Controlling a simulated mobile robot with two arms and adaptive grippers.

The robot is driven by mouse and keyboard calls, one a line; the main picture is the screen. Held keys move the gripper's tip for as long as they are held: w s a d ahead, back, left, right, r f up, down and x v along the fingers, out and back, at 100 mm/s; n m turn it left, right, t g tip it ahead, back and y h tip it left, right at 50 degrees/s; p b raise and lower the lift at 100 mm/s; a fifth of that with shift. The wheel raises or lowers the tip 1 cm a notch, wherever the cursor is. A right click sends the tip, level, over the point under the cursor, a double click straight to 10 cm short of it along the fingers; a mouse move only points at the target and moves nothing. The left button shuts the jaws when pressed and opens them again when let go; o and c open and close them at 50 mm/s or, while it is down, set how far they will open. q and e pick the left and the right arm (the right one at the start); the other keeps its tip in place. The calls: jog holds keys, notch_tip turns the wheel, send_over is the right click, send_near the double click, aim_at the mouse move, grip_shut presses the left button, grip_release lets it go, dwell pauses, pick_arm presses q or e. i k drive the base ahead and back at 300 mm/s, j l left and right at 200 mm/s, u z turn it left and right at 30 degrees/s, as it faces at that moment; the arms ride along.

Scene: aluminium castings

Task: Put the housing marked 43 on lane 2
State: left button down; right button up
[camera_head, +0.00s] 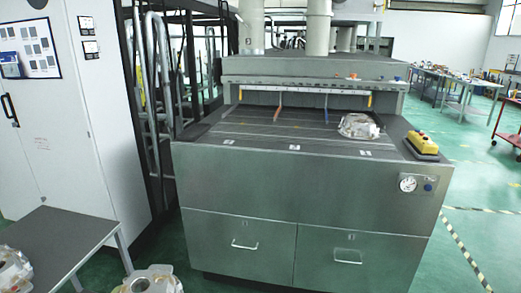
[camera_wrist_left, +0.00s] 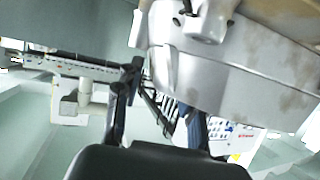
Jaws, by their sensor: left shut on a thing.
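In the left wrist view my left gripper (camera_wrist_left: 162,92) is shut on a silvery cast housing (camera_wrist_left: 220,75), which fills the upper right of that view. No number can be read on it. In the head view a housing (camera_head: 152,281) shows at the bottom edge, cut off, beyond the grey table's corner; I cannot tell whether it is the held one. Lane 2 (camera_head: 294,147) is the middle lane of the machine bed and is bare. Another housing (camera_head: 358,126) sits on the right lane. My right gripper is in neither view.
A grey table (camera_head: 62,240) at lower left bears another housing (camera_head: 14,270), cut off by the frame. A yellow control box (camera_head: 421,143) stands at the bed's right corner. A low metal hood (camera_head: 310,72) spans the back of the bed. A white cabinet (camera_head: 85,150) stands left.

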aim_at(300, 125)
jog(key=i+l+u, duration=0.1)
jog(key=l, duration=0.2)
jog(key=i+l, duration=0.2)
jog(key=l, duration=0.15)
jog(key=i+l+u, duration=0.15)
jog(key=l, duration=0.2)
jog(key=i+l, duration=0.15)
jog(key=l, duration=0.2)
jog(key=i+l+u, duration=0.15)
jog(key=l, duration=0.2)
jog(key=i+l, duration=0.1)
jog(key=l, duration=0.25)
jog(key=u, duration=0.05)
